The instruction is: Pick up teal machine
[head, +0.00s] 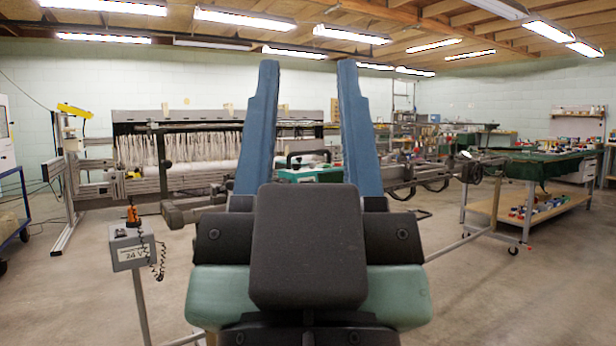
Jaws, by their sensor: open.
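My gripper (308,68) fills the middle of the head view. Its two blue fingers point up and away and stand apart, with nothing between them that I can see held. A teal machine (312,175) with a black handle on top shows beyond the fingers, in the gap between them. It is some distance behind the gripper and apart from it. The gripper's black body hides what lies below the machine, and the right finger covers part of its right side.
A long loom frame (150,184) with white warp threads (205,148) spans the back left. A grey 24 V box (131,254) stands on a post at the front left. A green-topped workbench (535,165) on castors stands at right. Bare concrete floor (545,290) lies at front right.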

